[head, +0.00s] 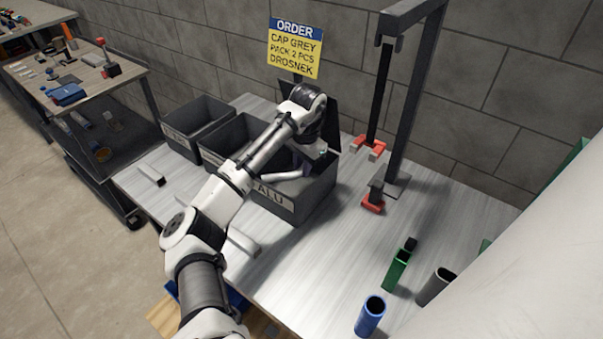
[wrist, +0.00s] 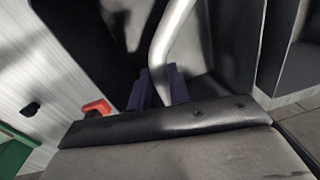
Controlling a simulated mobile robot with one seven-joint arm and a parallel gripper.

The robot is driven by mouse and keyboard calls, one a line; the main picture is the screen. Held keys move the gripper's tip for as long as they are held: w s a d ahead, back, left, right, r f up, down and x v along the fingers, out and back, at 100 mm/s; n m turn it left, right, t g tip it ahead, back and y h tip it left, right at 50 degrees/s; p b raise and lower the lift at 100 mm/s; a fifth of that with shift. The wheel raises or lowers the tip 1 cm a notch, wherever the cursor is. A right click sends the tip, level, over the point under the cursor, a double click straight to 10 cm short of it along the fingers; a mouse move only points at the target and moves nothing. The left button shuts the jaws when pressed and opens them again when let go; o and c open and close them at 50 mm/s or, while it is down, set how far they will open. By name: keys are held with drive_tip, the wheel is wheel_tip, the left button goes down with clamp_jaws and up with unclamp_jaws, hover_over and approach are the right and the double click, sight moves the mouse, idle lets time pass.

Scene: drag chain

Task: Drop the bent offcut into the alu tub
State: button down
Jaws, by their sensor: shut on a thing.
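The alu tub (head: 316,198) is a dark grey open bin with a label reading ALU on its front, standing on the light workbench. My gripper (head: 305,170) reaches down into the tub's opening. In the wrist view my gripper's purple fingers (wrist: 158,90) are shut on the bent offcut (wrist: 172,42), a silvery tube with a bend near the fingers. In the head view the offcut (head: 284,177) shows inside the tub's outline, below the rim line. I cannot tell whether it touches the tub's floor or wall.
A second grey bin (head: 197,128) stands left of the tub. A dark upright frame (head: 408,120) with red parts stands to the right. An order sign (head: 295,47) is behind.

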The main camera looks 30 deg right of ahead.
wheel_tip(320, 180, down, 3)
drive_tip(key=shift+r+b, duration=0.1)
drive_tip(key=shift+b, duration=0.85)
drive_tip(key=shift+f, duration=0.55)
drive_tip(key=c, duration=1.3)
unclamp_jaws()
drive_tip(key=r, duration=0.6)
drive_tip(key=r+b, duration=0.1)
drive_tip(key=r, duration=0.1)
drive_tip(key=shift+s+r, duration=0.3)
drive_tip(key=shift+r, duration=0.1)
